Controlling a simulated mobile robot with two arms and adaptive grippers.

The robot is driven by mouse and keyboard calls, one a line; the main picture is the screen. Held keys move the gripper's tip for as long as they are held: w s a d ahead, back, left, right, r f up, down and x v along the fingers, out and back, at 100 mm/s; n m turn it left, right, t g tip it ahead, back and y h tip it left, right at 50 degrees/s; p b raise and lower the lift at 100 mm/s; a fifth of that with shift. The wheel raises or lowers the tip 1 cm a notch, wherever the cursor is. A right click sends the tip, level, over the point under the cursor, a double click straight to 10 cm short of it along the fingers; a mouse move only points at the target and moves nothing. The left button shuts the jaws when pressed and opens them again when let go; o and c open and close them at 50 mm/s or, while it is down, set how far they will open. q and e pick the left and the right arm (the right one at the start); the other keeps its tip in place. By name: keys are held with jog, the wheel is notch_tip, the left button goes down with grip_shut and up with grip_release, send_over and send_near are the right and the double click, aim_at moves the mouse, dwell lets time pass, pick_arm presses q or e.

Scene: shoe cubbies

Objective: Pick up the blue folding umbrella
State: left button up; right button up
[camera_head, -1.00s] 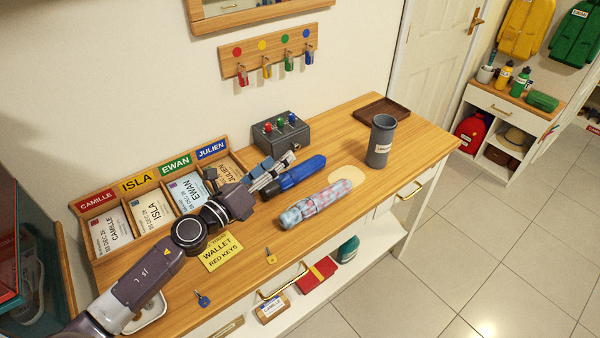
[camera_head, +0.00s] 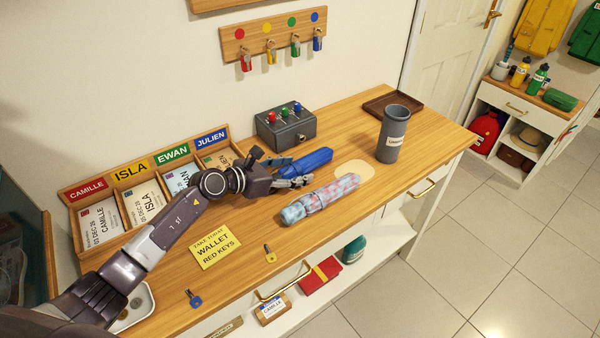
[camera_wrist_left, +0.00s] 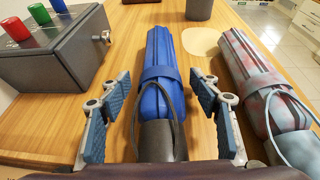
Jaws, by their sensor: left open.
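The blue folding umbrella (camera_head: 308,163) lies on the wooden counter, in front of the grey key box. In the left wrist view the umbrella (camera_wrist_left: 160,90) shows its strap, a wrist loop and a dark handle. My left gripper (camera_head: 283,172) is low over the handle end, and the arm hides part of it in the head view. In the left wrist view the open left gripper (camera_wrist_left: 160,115) has one finger on each side of the umbrella, with gaps visible on both sides. My right gripper is not in view.
A pink and blue patterned umbrella (camera_head: 320,199) lies close beside, to the right. The grey box (camera_head: 285,130) with coloured knobs stands behind on the left. A grey cylinder holder (camera_head: 393,135) and a dark tray (camera_head: 393,105) are farther right. A yellow note (camera_head: 215,246) lies in front.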

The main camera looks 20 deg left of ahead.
aim_at(296, 163)
pick_arm(q)
jog(key=shift+w+d+f, duration=0.1)
jog(key=shift+w+d, duration=0.1)
jog(key=c, duration=1.5)
jog(key=shift+r, duration=0.25)
notch_tip(296, 163, up, 20)
jog(key=shift+f, duration=0.1)
